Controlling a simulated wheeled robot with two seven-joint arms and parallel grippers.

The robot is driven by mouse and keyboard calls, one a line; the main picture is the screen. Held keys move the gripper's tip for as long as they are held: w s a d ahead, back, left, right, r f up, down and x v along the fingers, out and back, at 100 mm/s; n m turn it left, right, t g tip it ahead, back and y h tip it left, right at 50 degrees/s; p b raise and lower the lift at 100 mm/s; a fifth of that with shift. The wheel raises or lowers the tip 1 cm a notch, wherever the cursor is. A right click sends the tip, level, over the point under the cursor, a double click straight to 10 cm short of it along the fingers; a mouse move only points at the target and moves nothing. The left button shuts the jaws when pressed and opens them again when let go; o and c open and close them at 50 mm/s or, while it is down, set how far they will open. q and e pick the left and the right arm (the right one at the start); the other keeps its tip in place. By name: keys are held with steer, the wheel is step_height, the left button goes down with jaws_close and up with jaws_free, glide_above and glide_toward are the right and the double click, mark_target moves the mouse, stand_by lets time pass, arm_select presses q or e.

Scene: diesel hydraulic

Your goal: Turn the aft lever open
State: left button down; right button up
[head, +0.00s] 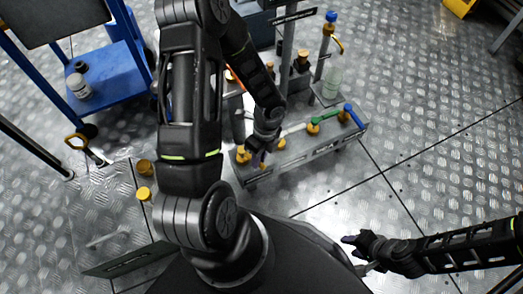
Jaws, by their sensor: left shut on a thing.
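A grey valve manifold (300,154) lies on the floor ahead, with yellow valve bodies along it. A green-handled lever (325,117) and a blue-handled lever (353,115) show toward its right end. A pale bar (294,129) shows left of the green lever. My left gripper (258,157) reaches down at the left part of the manifold, beside a yellow valve body (243,155), and is shut on a lever there that is mostly hidden by the gripper. I cannot read which lever is labelled aft. My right gripper (349,239) is away from the manifold at the lower right; its opening is unclear.
Yellow-capped fittings (144,193) sit at the left. The patterned metal floor (430,130) at the right is open.

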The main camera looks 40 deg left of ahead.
arm_select(q)
steer(key=shift+s+a+m+y+p, duration=0.2)
steer(key=shift+s+m, duration=0.55)
steer(key=shift+m, duration=0.5)
steer(key=shift+s+a+m+y+p, duration=0.1)
steer(key=shift+s+m+y+p, duration=0.15)
steer(key=shift+s+m, duration=0.75)
arm_select(e)
steer(key=shift+s+a+r, duration=0.35)
steer(key=shift+s+r, duration=0.25)
arm_select(q)
steer(key=shift+w+m, duration=0.25)
steer(key=c, duration=1.3)
jaws_free()
steer(key=shift+c, duration=0.2)
steer(key=shift+r, duration=0.1)
